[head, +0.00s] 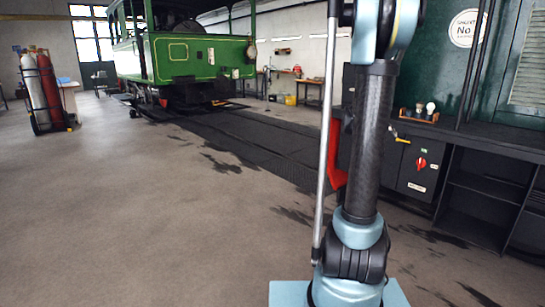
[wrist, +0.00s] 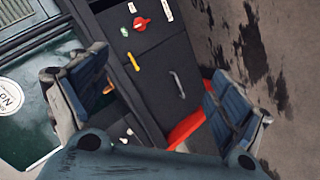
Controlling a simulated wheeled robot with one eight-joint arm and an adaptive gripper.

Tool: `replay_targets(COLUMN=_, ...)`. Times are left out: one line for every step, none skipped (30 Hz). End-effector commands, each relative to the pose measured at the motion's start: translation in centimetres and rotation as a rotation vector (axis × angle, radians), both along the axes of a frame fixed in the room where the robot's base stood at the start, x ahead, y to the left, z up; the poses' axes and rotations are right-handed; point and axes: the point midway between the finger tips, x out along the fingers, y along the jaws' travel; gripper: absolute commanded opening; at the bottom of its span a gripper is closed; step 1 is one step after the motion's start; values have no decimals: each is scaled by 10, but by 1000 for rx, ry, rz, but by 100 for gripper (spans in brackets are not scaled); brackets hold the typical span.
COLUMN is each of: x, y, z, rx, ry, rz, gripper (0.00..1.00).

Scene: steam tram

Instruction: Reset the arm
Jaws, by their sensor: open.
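My gripper (wrist: 155,82) shows in the wrist view with its two blue-padded fingers wide apart, one at left and one at right. It is open, and I see nothing held between the pads. A dark cabinet (wrist: 155,75) with a red knob (wrist: 141,23) shows behind the gap. In the head view my arm stands upright right of the middle and runs out of the top of the picture. The gripper itself is not visible there.
In the head view, the cabinet (head: 414,182) and a dark workbench (head: 480,135) stand right of my arm. A wooden holder with bulbs (head: 419,117) sits on top. A red object (head: 335,155) is partly hidden behind the arm.

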Motion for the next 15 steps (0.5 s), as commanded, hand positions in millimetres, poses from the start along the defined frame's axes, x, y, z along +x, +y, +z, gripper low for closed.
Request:
replay_targets(x=-13, y=12, z=0, rx=26, ry=6, rz=-1, gripper=90)
replay_targets(x=-21, y=18, z=0, rx=42, ry=9, rz=-2, gripper=90)
replay_targets(x=-31, y=27, z=-1, rx=63, ry=16, rz=-4, gripper=90)
replay_targets(x=-38, y=33, z=-2, rx=81, ry=19, rz=-5, gripper=90)
replay_targets(x=-46, y=40, z=-2, rx=96, ry=23, rz=-6, gripper=90)
replay_targets(x=-56, y=48, z=-4, rx=120, ry=30, rz=-7, gripper=90)
replay_targets(x=-64, y=54, z=-5, rx=134, ry=34, rz=-8, gripper=90)
replay_targets(x=-72, y=61, z=-7, rx=152, ry=39, rz=-8, gripper=90)
replay_targets(x=-82, y=69, z=-8, rx=173, ry=46, rz=-9, gripper=90)
replay_targets(x=-90, y=76, z=-10, rx=190, ry=51, rz=-9, gripper=90)
replay_targets(x=-98, y=82, z=-12, rx=206, ry=57, rz=-9, gripper=90)
replay_targets(x=-108, y=90, z=-14, rx=228, ry=65, rz=-10, gripper=90)
replay_targets(x=-116, y=96, z=-16, rx=244, ry=71, rz=-9, gripper=90)
replay_targets(x=-125, y=103, z=-19, rx=261, ry=78, rz=-9, gripper=90)
replay_targets(x=-135, y=111, z=-22, rx=282, ry=86, rz=-9, gripper=90)
